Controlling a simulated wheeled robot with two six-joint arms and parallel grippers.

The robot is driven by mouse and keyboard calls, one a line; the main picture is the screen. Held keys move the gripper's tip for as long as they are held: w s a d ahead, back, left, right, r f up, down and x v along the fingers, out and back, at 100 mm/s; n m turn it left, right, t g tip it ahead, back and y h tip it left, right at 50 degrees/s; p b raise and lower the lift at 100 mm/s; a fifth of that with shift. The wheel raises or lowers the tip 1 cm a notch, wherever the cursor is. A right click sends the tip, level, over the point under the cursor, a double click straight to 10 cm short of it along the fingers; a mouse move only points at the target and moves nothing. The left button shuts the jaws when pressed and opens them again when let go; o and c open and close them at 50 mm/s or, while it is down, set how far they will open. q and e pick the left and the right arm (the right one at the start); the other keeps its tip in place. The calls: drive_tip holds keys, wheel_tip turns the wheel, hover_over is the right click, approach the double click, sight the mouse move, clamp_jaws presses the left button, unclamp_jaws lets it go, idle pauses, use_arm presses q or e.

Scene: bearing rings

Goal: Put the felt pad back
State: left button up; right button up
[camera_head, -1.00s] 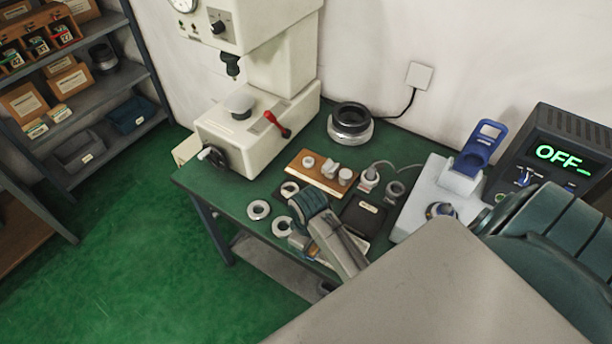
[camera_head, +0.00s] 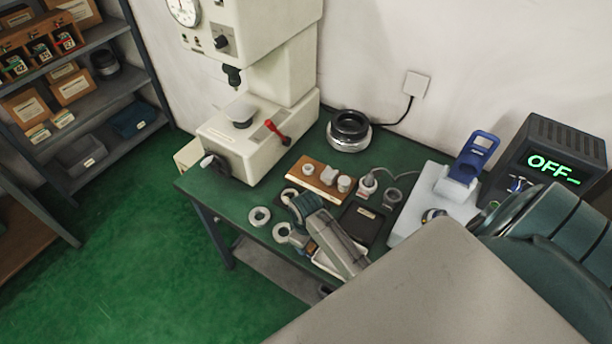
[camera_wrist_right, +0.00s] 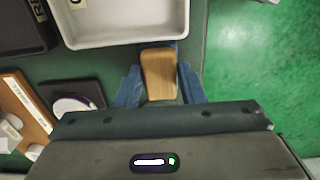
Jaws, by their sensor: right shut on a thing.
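My right gripper (camera_wrist_right: 158,85) has its two blue fingers shut on a small tan, wood-coloured block (camera_wrist_right: 159,72). I take this block to be the felt pad; no felt face shows. It is beside the near edge of a white tray (camera_wrist_right: 130,38), close to the table's edge; I cannot tell whether it touches the table. In the head view the block (camera_head: 312,246) shows only as a small brown patch, partly hidden by my right wrist. A dark square mat (camera_wrist_right: 58,92) with a ring on it lies by the wooden board. My left gripper is not in view.
The wooden board (camera_head: 318,182) holds several pale parts. Loose rings (camera_head: 259,216) lie at the table's left front. A black tray (camera_head: 361,222), a press (camera_head: 240,135), a dark ring stack (camera_head: 349,132) and a heater unit reading OFF (camera_head: 550,160) stand around.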

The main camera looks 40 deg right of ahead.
drive_tip(key=o, duration=1)
drive_tip(key=shift+c, duration=0.2)
wheel_tip(320, 180, up, 12)
drive_tip(key=b, duration=0.2)
drive_tip(key=shift+r, duration=0.15)
